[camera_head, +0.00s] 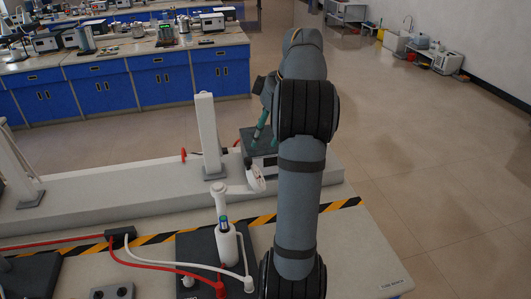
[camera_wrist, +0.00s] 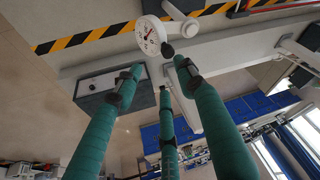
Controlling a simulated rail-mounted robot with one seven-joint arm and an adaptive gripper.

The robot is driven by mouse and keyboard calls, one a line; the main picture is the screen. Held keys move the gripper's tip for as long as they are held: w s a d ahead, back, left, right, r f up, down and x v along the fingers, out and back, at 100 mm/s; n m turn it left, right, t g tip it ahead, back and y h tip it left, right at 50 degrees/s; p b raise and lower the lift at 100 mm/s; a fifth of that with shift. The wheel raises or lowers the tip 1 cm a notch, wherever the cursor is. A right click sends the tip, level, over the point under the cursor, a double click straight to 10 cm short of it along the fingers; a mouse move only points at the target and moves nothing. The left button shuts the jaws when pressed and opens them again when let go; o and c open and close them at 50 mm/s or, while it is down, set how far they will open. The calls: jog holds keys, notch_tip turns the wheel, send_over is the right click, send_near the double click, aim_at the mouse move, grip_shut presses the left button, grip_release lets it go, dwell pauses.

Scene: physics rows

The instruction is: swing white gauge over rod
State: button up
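The white gauge (camera_wrist: 150,36) is a round dial facing the camera at the top middle of the wrist view. In the head view the gauge (camera_head: 256,178) shows nearly edge-on, at the end of a short white arm from an upright white post (camera_head: 222,212). My gripper (camera_wrist: 160,74) has green fingers spread apart with nothing between them. Its tips point toward the gauge and appear just short of it; contact cannot be told. A dark round knob (camera_wrist: 167,50) is at the dial's edge. In the head view my arm partly hides the gripper (camera_head: 262,127). I cannot tell which part is the rod.
A dark-topped block (camera_head: 258,143) stands close to my gripper. A tall white post (camera_head: 208,135) rises from the pale beam (camera_head: 100,198). Red and white cables, a black base plate (camera_head: 198,255) and striped tape lie nearer. Open floor is at the right.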

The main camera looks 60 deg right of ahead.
aim_at(248, 158)
jog(key=x, duration=0.3)
jog(key=a+x, duration=0.1)
jog(key=x, duration=0.2)
jog(key=w+x, duration=0.1)
jog(key=x, duration=0.2)
jog(key=shift+w+a+r, duration=0.1)
jog(key=shift+a, duration=0.1)
jog(key=shift+w+f+p, duration=0.3)
jog(key=shift+f, duration=0.35)
jog(key=shift+c, duration=1)
jog(key=c, duration=0.7)
grip_shut()
